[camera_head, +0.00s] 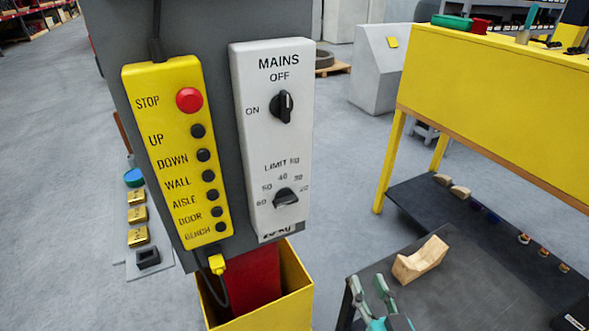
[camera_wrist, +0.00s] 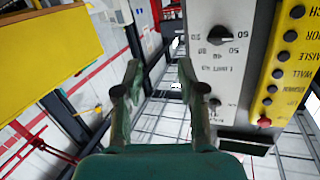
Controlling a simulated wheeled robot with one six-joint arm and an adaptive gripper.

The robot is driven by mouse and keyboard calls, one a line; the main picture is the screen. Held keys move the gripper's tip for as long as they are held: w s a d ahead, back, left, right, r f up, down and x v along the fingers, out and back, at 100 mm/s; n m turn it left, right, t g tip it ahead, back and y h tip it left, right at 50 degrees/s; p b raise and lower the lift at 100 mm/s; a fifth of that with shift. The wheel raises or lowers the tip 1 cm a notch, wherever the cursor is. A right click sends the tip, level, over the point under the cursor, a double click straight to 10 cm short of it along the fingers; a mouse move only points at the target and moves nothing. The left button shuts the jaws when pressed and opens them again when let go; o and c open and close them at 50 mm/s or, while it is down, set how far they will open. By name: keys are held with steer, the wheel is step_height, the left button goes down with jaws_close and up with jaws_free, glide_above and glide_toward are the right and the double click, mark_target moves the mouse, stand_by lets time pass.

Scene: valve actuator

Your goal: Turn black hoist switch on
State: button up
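The black hoist switch (camera_head: 282,107) is a knob on the upper part of the white MAINS panel (camera_head: 255,150). Its handle stands upright, toward OFF at the top; ON is printed to its left. In the wrist view the panel is upside down, and the switch (camera_wrist: 213,103) shows small, partly behind the right finger. My gripper (camera_head: 371,288) is low in the head view, right of and below the panel. In the wrist view my gripper (camera_wrist: 156,78) is open with nothing between its fingers, apart from the switch.
A black limit knob (camera_head: 285,198) sits lower on the panel. A yellow pendant (camera_head: 175,150) with a red STOP button (camera_head: 189,99) hangs to its left. A dark table (camera_head: 450,290) with a wooden block (camera_head: 420,260) stands at right. A yellow bin (camera_head: 290,300) is below.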

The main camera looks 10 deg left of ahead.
steer(key=w+a+r+n+y, duration=0.1)
steer(key=w+a+r+y, duration=0.15)
steer(key=r, duration=0.45)
steer(key=w+a+r+n+y, duration=0.1)
steer(key=w+a+r, duration=0.3)
steer(key=r, duration=0.3)
steer(key=n+g+y, duration=0.1)
steer(key=n+y, duration=0.1)
steer(key=n, duration=0.1)
glide_toward(288, 111)
steer(key=x, duration=0.9)
jaws_close()
